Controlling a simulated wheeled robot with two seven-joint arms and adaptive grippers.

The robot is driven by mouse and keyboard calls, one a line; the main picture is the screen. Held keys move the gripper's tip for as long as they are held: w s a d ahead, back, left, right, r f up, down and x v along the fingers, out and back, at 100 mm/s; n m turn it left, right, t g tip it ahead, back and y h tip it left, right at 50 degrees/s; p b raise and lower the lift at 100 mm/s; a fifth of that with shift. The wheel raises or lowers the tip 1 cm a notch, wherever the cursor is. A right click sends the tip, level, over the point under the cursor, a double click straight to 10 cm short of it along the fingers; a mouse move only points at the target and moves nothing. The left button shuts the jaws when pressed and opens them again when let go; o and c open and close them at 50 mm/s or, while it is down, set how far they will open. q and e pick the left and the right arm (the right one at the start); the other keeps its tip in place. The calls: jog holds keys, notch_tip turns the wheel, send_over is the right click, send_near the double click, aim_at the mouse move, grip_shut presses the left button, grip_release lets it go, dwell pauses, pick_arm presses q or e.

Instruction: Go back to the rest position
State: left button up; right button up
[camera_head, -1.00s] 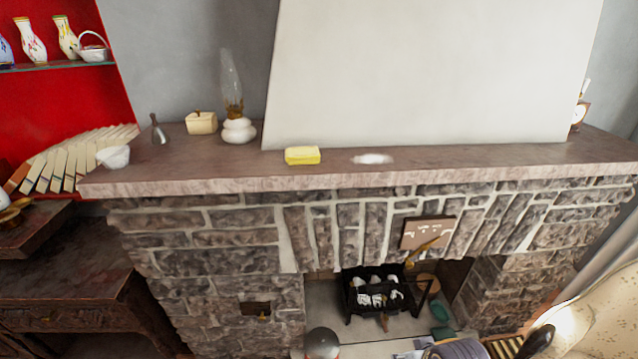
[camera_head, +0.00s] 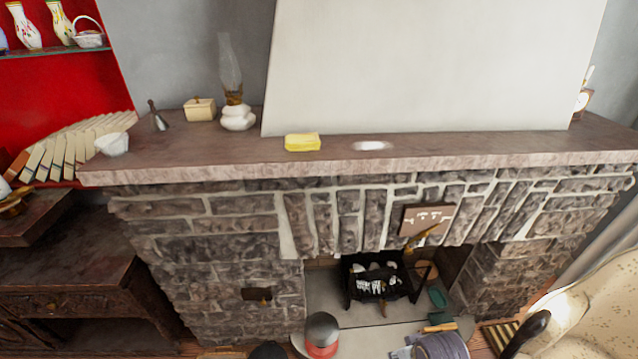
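Neither of my grippers shows in the head view, so I cannot see whether they are open or shut. A yellow block, like a sponge (camera_head: 302,142), lies on the stone mantel shelf (camera_head: 220,162) near the middle. A whitish patch (camera_head: 373,146) is on the shelf to its right. Nothing of mine is seen touching either of them.
An oil lamp (camera_head: 237,116), a lidded box (camera_head: 199,109), a small bell (camera_head: 157,116) and a white bowl (camera_head: 112,144) stand on the shelf's left part. Below are a fire grate (camera_head: 380,284) and a grey-topped, red-sided object (camera_head: 322,334). A patterned armchair (camera_head: 598,300) stands at right.

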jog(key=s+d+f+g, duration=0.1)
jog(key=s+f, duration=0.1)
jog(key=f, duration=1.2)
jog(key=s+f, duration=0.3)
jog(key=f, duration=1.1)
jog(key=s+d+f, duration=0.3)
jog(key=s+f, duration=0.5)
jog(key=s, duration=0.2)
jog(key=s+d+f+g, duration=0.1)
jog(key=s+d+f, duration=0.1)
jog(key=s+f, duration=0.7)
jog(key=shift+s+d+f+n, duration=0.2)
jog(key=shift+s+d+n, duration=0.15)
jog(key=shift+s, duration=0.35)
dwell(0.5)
